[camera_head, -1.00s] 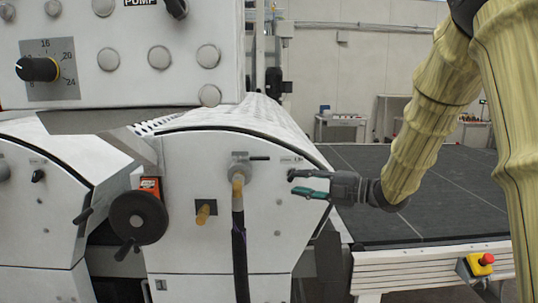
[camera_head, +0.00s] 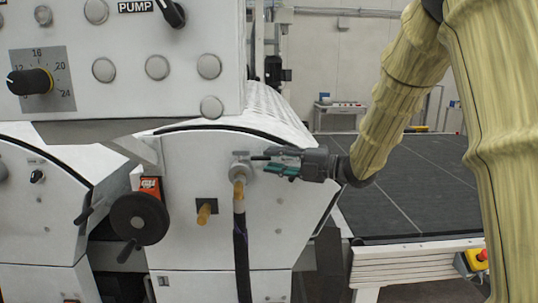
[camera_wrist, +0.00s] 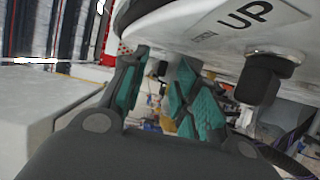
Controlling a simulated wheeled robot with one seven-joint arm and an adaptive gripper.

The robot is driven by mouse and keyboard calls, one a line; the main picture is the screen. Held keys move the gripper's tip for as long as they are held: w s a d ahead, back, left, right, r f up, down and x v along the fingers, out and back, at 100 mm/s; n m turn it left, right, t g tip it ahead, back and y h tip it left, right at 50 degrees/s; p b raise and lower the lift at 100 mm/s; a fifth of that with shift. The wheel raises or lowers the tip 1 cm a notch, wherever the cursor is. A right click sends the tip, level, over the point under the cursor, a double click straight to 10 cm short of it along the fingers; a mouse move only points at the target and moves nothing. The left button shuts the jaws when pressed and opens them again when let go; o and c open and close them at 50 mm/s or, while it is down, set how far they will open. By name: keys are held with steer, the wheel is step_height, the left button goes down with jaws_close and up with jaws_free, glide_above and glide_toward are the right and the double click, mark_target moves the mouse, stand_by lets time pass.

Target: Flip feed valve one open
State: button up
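In the head view, a grey round valve (camera_head: 240,170) sits on the white machine side panel, with a tan fitting and dark hose hanging below it. Its short black lever points right, level, and its end is partly lost against my gripper. My gripper (camera_head: 268,163) reaches in from the right, fingertips at the lever's end. The fingers are apart, the dark one above and the green-padded one below. The wrist view also shows my gripper (camera_wrist: 155,85) with its green pads apart. No lever can be made out between them there, and contact is not clear.
The control box (camera_head: 125,60) overhangs above. A dark conveyor bed (camera_head: 415,190) lies right. In the wrist view, a black knob (camera_wrist: 260,82) sits close to the fingers, near an "UP" label.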

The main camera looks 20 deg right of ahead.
mark_target(261, 158)
steer(key=shift+x, duration=0.9)
jaws_close()
steer(key=shift+w+a+f, duration=0.1)
steer(key=shift+a, duration=0.05)
